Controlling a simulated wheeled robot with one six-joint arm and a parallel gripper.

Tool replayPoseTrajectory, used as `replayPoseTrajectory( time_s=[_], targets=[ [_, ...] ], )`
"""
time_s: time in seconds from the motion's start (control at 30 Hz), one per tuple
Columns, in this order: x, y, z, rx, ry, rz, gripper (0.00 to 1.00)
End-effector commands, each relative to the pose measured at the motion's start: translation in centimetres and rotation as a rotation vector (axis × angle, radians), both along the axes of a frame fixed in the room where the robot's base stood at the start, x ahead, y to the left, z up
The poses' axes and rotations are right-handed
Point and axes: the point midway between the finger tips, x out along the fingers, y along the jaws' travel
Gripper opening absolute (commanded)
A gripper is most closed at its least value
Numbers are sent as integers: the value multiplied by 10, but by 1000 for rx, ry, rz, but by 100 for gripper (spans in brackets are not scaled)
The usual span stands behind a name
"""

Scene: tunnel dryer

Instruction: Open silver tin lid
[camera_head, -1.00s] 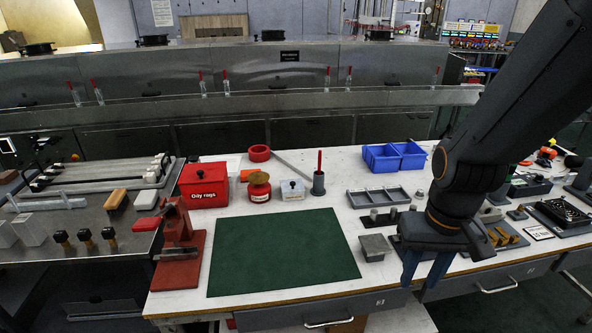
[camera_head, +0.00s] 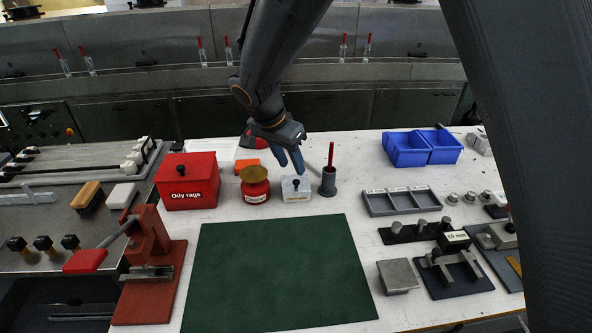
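A small pale grey-white box (camera_head: 297,196) with a label and a dark knob on its lid (camera_head: 296,183) stands behind the green mat; its lid is on. A plain silver, square, flat-topped tin (camera_head: 398,276) sits right of the mat and looks closed. I cannot tell for certain which of the two is the silver tin. My gripper (camera_head: 289,160), with blue fingers pointing down, is above and just behind the pale box, apart from its knob. The fingers look apart with nothing between them.
A red oily rags bin (camera_head: 188,181) and a red can with a brassy top (camera_head: 255,186) stand left of the pale box. A grey cup (camera_head: 328,183) with a red-handled tool stands close on its right. The green mat (camera_head: 275,275) is clear. Blue bins (camera_head: 407,150) are at the back right.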

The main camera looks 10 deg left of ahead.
Motion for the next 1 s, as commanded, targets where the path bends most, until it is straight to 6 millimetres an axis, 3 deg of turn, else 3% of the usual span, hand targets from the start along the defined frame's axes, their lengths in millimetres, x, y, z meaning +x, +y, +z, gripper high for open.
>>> replayPoseTrajectory(
  time_s=[0.13, 0.6, 1.0],
  targets=[
    [4, 10, -7, 3, -17, -17, 35],
    [25, -3, -65, 5, -16, -17, 35],
    [28, -5, -72, 6, -17, -17, 35]
  ],
)
